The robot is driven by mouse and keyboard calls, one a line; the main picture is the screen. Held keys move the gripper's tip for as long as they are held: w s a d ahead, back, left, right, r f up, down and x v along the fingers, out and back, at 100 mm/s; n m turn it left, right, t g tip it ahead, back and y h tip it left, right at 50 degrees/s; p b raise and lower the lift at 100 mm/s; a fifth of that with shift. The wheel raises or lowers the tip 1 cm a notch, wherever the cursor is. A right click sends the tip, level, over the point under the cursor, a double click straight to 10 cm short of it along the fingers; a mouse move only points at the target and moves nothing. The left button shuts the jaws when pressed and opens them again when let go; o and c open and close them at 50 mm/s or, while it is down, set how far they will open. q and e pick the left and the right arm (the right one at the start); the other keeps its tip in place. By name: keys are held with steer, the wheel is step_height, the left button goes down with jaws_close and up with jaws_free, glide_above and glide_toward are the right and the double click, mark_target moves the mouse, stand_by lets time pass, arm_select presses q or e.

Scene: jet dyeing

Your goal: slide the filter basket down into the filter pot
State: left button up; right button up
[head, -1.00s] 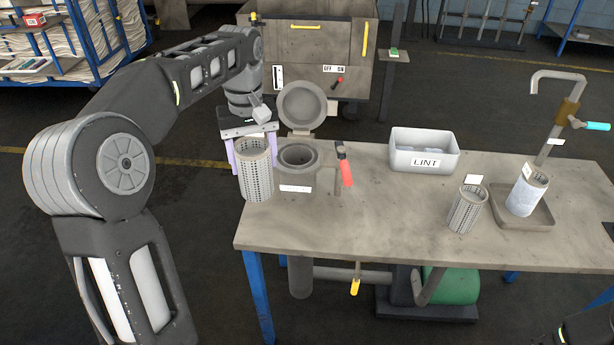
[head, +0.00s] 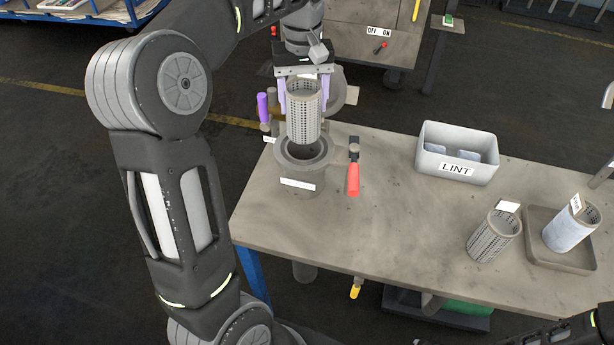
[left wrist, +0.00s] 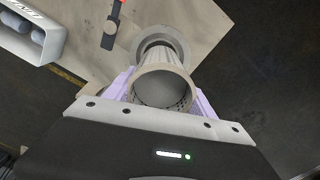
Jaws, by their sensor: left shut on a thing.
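The filter basket (head: 304,118) is a grey perforated cylinder, upright in the head view. My left gripper (head: 304,98) is shut on it near its top, with a lilac finger on each side. The filter pot (head: 298,181) stands at the table's left end, its lid (head: 341,98) swung open behind. The basket's lower end overlaps the pot's mouth in the picture; I cannot tell whether it is inside. In the left wrist view the basket (left wrist: 161,88) shows its open top, with the pot's rim (left wrist: 177,41) just beyond. My right gripper is not in view.
A red-handled clamp (head: 353,178) is right of the pot, and a purple handle (head: 263,108) is at its left. A LINT bin (head: 457,153), another perforated basket (head: 493,238) and a tray (head: 562,262) holding a pale-wrapped basket stand further right. The middle tabletop is clear.

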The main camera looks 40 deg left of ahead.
mark_target(304, 112)
arm_select(q)
step_height(304, 112, down, 3)
steer(key=shift+f+b, duration=0.15)
steer(key=shift+b, duration=0.9)
step_height(304, 112, down, 2)
steer(key=shift+f+p, duration=0.1)
steer(key=shift+p, duration=0.4)
steer(key=shift+w+f, duration=0.1)
steer(key=shift+f, duration=0.3)
steer(key=shift+f, duration=0.1)
step_height(304, 112, down, 4)
steer(key=shift+r, duration=0.25)
